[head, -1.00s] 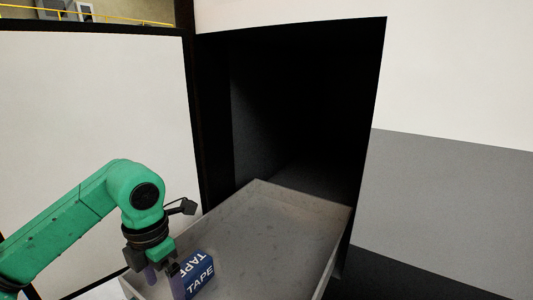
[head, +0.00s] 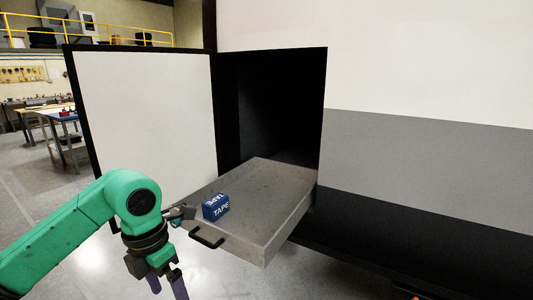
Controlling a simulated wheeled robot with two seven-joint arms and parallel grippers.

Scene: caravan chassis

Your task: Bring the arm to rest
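My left gripper (head: 167,286) hangs at the lower left with its purple fingers pointing down. The fingers are apart with nothing between them, over the floor in front of the pulled-out grey drawer (head: 264,246). A blue box lettered TAPE (head: 216,207) lies in the drawer near its front left side, apart from the fingers. The drawer's black handle (head: 207,240) is just right of the gripper. My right gripper is not in view.
The drawer sticks out of a dark opening (head: 283,105) in the white and grey caravan wall (head: 430,150). An open white door panel (head: 145,115) with a black frame stands at left. Bare floor (head: 60,180) and a workbench (head: 62,118) lie further left.

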